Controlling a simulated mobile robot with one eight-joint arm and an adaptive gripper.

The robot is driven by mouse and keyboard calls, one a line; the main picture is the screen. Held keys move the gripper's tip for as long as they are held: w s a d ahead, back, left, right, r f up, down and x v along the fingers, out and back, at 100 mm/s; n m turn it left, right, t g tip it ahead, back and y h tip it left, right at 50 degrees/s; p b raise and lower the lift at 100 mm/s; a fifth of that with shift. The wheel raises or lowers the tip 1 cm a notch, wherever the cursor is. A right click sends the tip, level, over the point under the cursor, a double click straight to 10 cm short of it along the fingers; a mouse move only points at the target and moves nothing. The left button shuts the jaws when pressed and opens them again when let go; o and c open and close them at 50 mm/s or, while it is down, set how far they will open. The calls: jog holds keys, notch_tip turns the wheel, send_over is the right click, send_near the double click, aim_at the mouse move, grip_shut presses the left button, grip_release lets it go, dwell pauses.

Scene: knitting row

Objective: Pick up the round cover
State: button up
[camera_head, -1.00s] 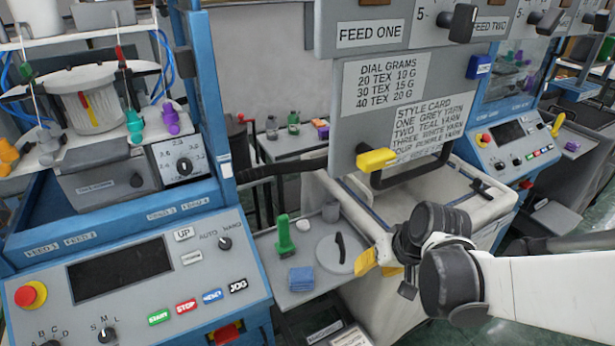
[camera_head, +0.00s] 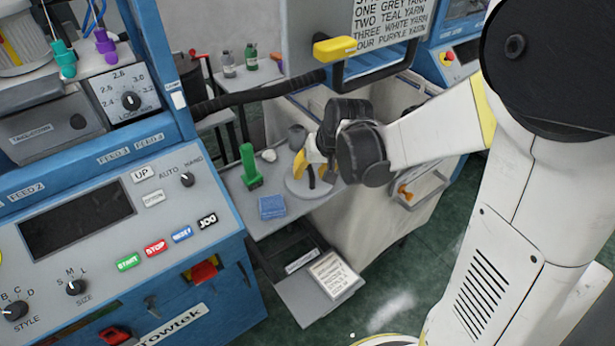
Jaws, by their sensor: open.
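The round cover (camera_head: 298,187) is a flat light-grey disc with a dark upright handle. It lies on the small grey shelf (camera_head: 248,212) between the blue machine and the pale cabinet. My gripper (camera_head: 312,167), with yellow fingers, is open over the cover, close to its handle. One yellow finger shows left of the handle; the other is mostly hidden by the gripper and wrist. I cannot tell whether the fingers touch the handle. My wrist hides the cover's far right part.
A green upright tool (camera_head: 248,166), a blue folded cloth (camera_head: 271,207) and a small white lump (camera_head: 269,155) share the shelf. A grey cup (camera_head: 297,136) stands behind. The blue machine's control panel (camera_head: 110,230) is left; the pale cabinet (camera_head: 365,212) is right.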

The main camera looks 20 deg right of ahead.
aim_at(307, 167)
grip_shut()
jog(key=shift+r, duration=0.1)
jog(key=shift+r+p, duration=0.35)
jog(key=shift+r, duration=0.05)
notch_tip(307, 167, up, 3)
jog(key=shift+s+r+p, duration=0.1)
jog(key=shift+s+p, duration=0.05)
jog(key=shift+p, duration=0.75)
jog(key=s+d+p, duration=0.1)
jog(key=s+d, duration=0.2)
jog(key=s, duration=0.5)
jog(key=s+d+p, duration=0.2)
jog(key=s+d, duration=0.1)
jog(key=s, duration=0.5)
jog(key=shift+s+f, duration=0.3)
jog(key=shift+s, duration=0.05)
